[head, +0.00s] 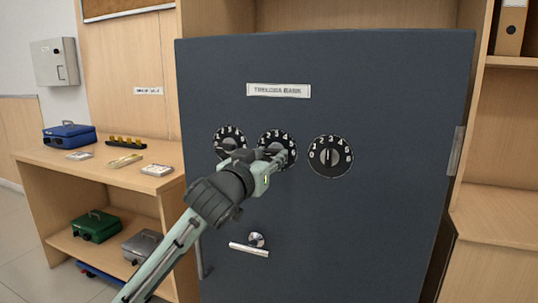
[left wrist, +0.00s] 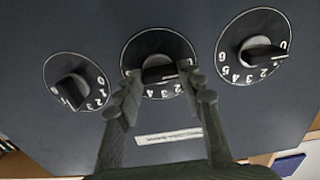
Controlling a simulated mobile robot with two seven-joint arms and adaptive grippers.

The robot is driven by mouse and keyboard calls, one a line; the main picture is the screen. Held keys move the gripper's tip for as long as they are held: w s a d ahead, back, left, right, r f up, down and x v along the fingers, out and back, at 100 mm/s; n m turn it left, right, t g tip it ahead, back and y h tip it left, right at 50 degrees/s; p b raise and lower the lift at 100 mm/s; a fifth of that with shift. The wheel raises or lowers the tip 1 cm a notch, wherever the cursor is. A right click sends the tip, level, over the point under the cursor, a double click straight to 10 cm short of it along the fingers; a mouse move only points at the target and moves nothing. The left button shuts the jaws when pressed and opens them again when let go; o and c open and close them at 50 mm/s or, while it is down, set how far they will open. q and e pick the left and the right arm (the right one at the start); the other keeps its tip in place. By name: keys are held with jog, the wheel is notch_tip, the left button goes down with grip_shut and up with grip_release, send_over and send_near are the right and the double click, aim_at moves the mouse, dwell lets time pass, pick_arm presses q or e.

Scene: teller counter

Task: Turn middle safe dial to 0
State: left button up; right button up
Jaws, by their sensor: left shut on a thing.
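The middle safe dial (head: 283,140), black with white numbers, sits on the dark blue safe door (head: 370,220). In the left wrist view this dial (left wrist: 158,47) appears upside down. Its black knob (left wrist: 164,74) lies nearly level between my fingers, one end toward the 0 side; the exact reading is not clear. My left gripper (head: 270,156) is shut on that knob, and its two fingers (left wrist: 160,76) show on either side of it. The arm covers the dial's lower part in the head view. My right gripper is not in view.
The left dial (head: 229,136) and right dial (head: 330,157) stand close on either side. A metal lever handle (head: 249,249) is below. A wooden counter (head: 110,168) at left holds a blue cash box (head: 69,135) and small items.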

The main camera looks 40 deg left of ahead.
pick_arm(q)
jog(key=shift+r, duration=0.1)
dwell(0.3)
jog(key=o, duration=1.2)
jog(key=shift+c, duration=0.2)
notch_tip(320, 180, up, 10)
jog(key=shift+f, duration=0.1)
